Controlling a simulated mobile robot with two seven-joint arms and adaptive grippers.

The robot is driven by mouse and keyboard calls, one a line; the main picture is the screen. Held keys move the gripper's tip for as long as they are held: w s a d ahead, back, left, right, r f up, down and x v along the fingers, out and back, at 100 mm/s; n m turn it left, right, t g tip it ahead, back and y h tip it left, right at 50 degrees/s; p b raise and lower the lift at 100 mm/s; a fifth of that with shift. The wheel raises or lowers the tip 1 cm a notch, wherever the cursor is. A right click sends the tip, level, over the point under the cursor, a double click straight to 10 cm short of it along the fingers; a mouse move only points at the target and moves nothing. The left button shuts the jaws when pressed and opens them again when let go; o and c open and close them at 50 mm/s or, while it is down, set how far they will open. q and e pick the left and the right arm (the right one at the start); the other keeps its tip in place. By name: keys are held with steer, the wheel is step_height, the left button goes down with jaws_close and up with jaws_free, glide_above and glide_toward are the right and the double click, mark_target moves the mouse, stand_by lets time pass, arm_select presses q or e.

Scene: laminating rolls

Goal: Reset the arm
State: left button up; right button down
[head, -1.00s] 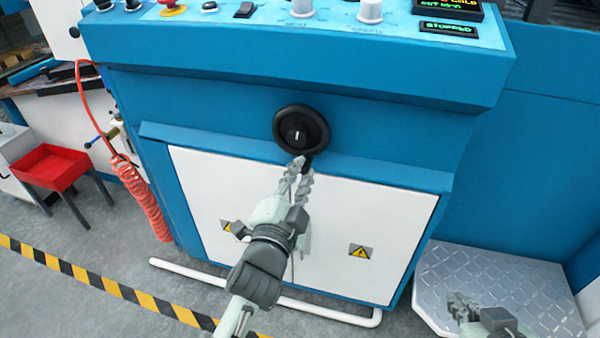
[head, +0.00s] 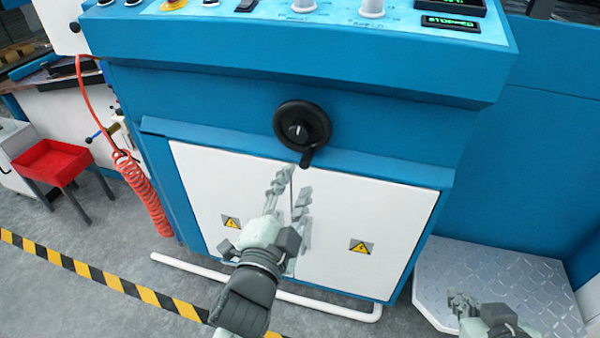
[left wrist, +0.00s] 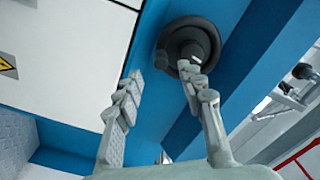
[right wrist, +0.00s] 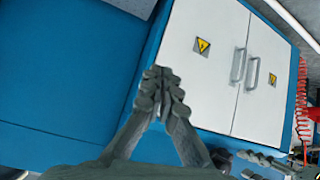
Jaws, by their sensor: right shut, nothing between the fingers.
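My left gripper (head: 290,188) is in front of the white cabinet doors, just below the black handwheel (head: 302,127) on the blue machine. Its fingers are spread apart with nothing between them. The handwheel's small crank knob (head: 307,158) hangs at its lower edge, clear of the fingers in the head view. The left wrist view shows the open fingers (left wrist: 165,92) with the handwheel (left wrist: 188,42) beyond them. My right gripper (head: 463,303) is low at the right, over the metal tread plate. In the right wrist view its fingers (right wrist: 162,75) are together and empty.
The machine's control panel (head: 330,15) has knobs and a small display. The white cabinet doors (head: 330,225) carry warning labels. A white rail (head: 200,270) runs low in front. A red tray (head: 52,162) and a coiled red hose (head: 145,195) are at the left. The tread plate (head: 530,270) lies right.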

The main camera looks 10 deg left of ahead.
arm_select(q)
steer(key=shift+s, duration=1.15)
